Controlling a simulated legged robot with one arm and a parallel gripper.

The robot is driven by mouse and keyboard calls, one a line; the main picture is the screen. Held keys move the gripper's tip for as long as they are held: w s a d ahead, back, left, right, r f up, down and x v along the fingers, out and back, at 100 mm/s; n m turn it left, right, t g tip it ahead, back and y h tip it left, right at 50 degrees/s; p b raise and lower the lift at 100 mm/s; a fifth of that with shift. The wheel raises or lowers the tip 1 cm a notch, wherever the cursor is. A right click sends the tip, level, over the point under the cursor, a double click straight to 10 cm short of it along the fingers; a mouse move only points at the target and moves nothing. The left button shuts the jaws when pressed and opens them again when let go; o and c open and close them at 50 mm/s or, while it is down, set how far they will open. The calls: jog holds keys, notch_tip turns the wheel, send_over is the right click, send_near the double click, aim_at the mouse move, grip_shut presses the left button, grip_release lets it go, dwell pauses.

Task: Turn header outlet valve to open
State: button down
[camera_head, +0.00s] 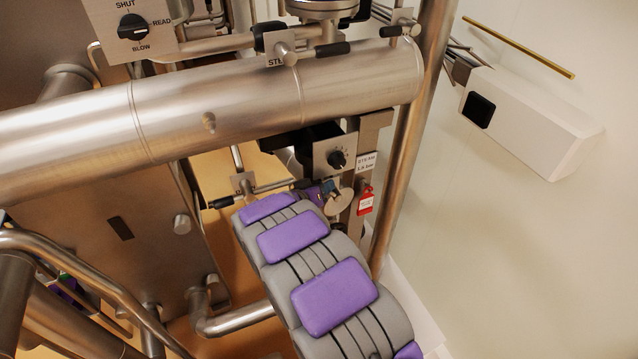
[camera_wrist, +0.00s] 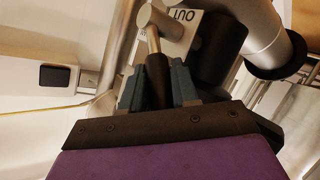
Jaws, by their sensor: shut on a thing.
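In the wrist view a valve lever has a steel hub (camera_wrist: 160,20), a short steel rod and a black grip (camera_wrist: 158,80). Behind it is a plate (camera_wrist: 190,30) whose visible lettering reads OUT, upside down. My gripper (camera_wrist: 158,90) is shut on the black grip, with one dark finger on each side. In the head view my gripper (camera_head: 318,192) is at the far end of my purple-padded arm, below the big steel header pipe (camera_head: 210,105). A small plate and hub (camera_head: 245,183) with a steel rod show just left of it. My own arm partly hides the fingers.
A dial plate (camera_head: 336,158) and a red tag (camera_head: 366,202) are close right of my gripper. An upright steel pipe (camera_head: 405,150) stands farther right. A black-handled valve (camera_head: 285,52) and a SHUT/READ/BLOW selector (camera_head: 133,27) are above. Floor shows below left.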

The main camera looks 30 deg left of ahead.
jog(key=shift+r, duration=0.1)
jog(key=c, duration=0.9)
grip_release()
jog(key=shift+c, duration=0.2)
jog(key=b+v, duration=0.1)
jog(key=v, duration=1.6)
jog(key=shift+a+b, duration=0.2)
jog(key=shift+b, duration=0.2)
jog(key=shift+s, duration=0.1)
